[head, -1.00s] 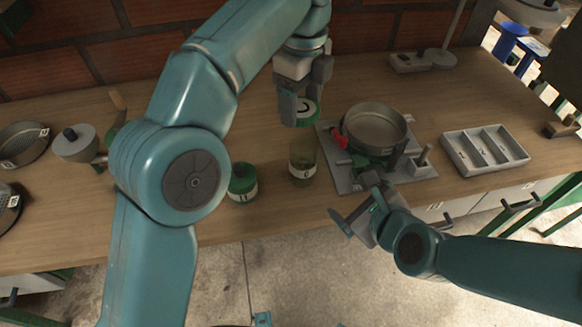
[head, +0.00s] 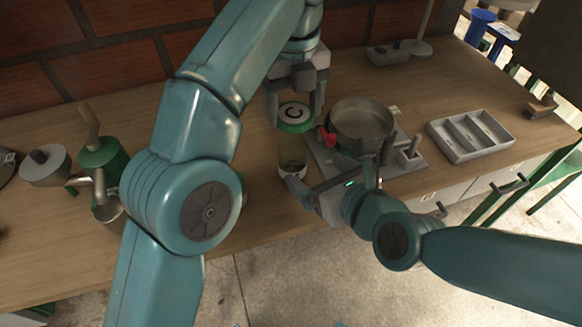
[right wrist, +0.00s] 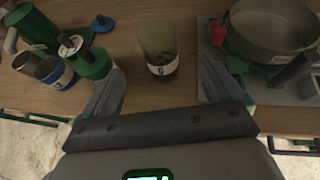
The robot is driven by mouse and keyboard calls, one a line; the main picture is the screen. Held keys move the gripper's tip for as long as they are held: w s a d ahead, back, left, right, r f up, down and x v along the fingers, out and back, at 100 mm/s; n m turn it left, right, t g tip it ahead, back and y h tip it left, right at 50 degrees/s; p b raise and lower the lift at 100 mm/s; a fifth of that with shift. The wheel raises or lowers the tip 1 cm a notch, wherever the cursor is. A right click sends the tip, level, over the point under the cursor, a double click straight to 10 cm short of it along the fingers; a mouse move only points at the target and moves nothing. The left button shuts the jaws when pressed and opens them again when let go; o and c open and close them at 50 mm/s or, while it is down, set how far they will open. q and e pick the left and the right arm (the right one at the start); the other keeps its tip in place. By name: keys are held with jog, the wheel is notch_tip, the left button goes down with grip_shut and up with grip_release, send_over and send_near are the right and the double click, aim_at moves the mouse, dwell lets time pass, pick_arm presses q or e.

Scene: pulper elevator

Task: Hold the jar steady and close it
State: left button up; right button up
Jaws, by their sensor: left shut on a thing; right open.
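The jar (head: 291,162) is a clear greenish glass with a white label and stands upright on the table. It also shows in the right wrist view (right wrist: 158,45), with its mouth uncovered. My left gripper (head: 295,108) is shut on a lid (head: 295,116) with a green rim and a pale top marked C. My right gripper (head: 330,178) is open, low at the table's front edge. In the right wrist view the jar stands between and beyond its spread fingers, apart from both.
A metal pan (head: 362,118) on a grey base plate (head: 405,165) stands close to the right of the jar. A grey divided tray (head: 480,155) lies further right. A green hand-crank machine (head: 102,158) stands left. Another green-topped jar (right wrist: 92,64) is left in the right wrist view.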

aim_at(287, 152)
pick_arm(q)
jog(key=shift+a, duration=0.15)
pick_arm(e)
jog(key=x, duration=1)
jog(key=shift+w+a+f, duration=0.15)
jog(key=shift+w, duration=0.05)
pick_arm(q)
jog(key=shift+w, duration=0.1)
pick_arm(e)
jog(key=shift+c, duration=0.2)
jog(key=c, duration=1.5)
pick_arm(q)
jog(key=shift+f, duration=2.55)
pick_arm(e)
jog(key=shift+o, duration=0.2)
pick_arm(q)
jog(key=shift+f, duration=0.9)
